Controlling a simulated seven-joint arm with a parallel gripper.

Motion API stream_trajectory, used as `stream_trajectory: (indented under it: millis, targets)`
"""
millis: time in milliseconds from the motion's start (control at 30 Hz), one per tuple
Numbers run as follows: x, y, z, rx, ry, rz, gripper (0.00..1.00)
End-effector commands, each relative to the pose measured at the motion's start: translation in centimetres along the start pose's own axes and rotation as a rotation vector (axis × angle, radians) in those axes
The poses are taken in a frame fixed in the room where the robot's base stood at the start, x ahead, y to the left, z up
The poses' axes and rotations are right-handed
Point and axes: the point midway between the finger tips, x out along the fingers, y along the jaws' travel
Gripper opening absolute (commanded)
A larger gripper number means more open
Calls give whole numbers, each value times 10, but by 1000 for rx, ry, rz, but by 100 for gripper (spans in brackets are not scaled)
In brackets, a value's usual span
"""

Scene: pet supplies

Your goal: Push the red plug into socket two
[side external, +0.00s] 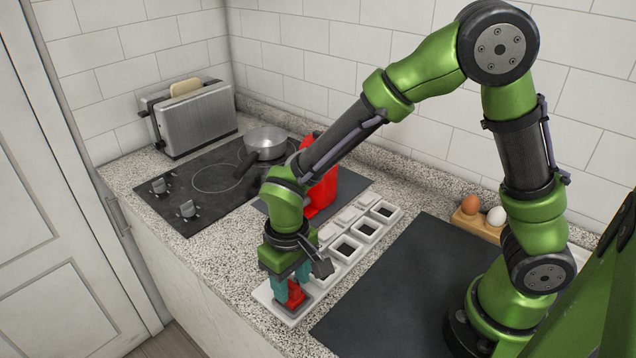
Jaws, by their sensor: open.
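A white strip (366,230) on the counter has a row of square sockets with dark openings. The red plug (296,294) is at the strip's near end, upright in or on the nearest socket; how deep it sits is hidden. My gripper (291,294) points down over that end, its teal fingers open on either side of the plug. I cannot tell whether the fingers touch it. Several sockets farther along the strip look empty. No socket numbers are readable, so I cannot tell which is socket two.
A red appliance (320,187) stands on a dark mat behind my arm. A cooktop (207,205) with a pot (266,142) and a toaster (197,118) are at the left. A dark board (415,285) lies bare at right. Eggs sit in a wooden holder (478,226) near the wall.

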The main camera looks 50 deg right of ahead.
Motion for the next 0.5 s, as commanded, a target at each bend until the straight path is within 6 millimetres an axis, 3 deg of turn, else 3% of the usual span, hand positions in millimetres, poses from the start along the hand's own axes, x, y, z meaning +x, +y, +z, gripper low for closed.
stream_trajectory:
  millis: [133,433,500]
  targets:
    - [0,0,0,0,0,0,47]
    - [0,0,0,0,0,0,1]
    - [0,0,0,0,0,0,0]
